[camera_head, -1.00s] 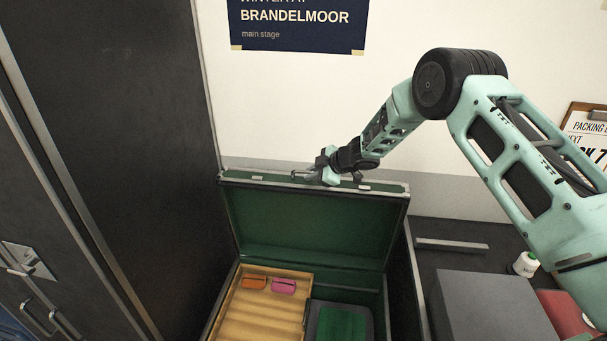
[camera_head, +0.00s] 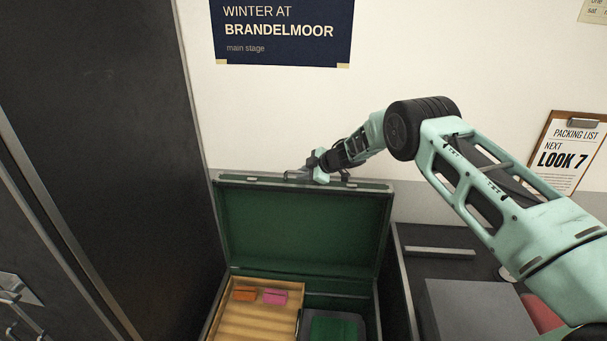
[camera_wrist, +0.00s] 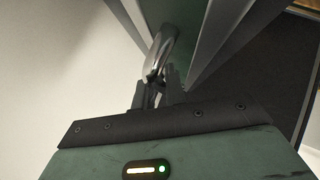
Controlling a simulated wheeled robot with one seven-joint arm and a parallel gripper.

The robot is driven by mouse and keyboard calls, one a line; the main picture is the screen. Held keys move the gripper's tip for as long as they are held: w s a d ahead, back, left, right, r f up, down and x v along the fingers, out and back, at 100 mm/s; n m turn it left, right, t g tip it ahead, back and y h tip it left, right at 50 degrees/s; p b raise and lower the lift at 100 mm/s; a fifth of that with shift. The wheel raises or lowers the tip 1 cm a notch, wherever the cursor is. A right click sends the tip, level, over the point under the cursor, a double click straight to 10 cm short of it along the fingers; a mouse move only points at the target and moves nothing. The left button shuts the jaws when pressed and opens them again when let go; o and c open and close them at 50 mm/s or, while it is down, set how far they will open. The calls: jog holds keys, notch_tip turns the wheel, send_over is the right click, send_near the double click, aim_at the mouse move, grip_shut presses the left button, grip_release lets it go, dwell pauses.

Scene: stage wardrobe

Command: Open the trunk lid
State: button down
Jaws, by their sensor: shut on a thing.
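The trunk lid (camera_head: 305,225) stands raised, its green lining facing the head camera. The trunk below is open, with a wooden tray (camera_head: 240,321) inside it at the left. My gripper (camera_head: 308,174) is at the lid's top edge, shut on the lid handle. In the wrist view the curved metal handle (camera_wrist: 158,58) sits at the tips of the dark fingers, against the lid's edge. The fingertips themselves are partly hidden by the handle and the gripper body.
An orange item (camera_head: 244,294) and a pink item (camera_head: 275,297) lie in the tray. A dark cabinet (camera_head: 110,150) stands close at the left. A grey box (camera_head: 475,310) sits on the dark surface at the right. The wall is behind the lid.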

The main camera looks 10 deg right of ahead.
jog(key=shift+a, duration=0.1)
jog(key=c, duration=1.7)
grip_release()
jog(key=shift+s, duration=0.1)
jog(key=shift+s+d+r+b, duration=0.25)
jog(key=shift+d+r+b, duration=0.05)
jog(key=shift+d+b, duration=0.1)
jog(key=b+v, duration=0.5)
jog(key=v, duration=1.1)
jog(key=shift+s+r+b, duration=0.1)
jog(key=shift+r+b, duration=0.1)
jog(key=shift+b, duration=0.15)
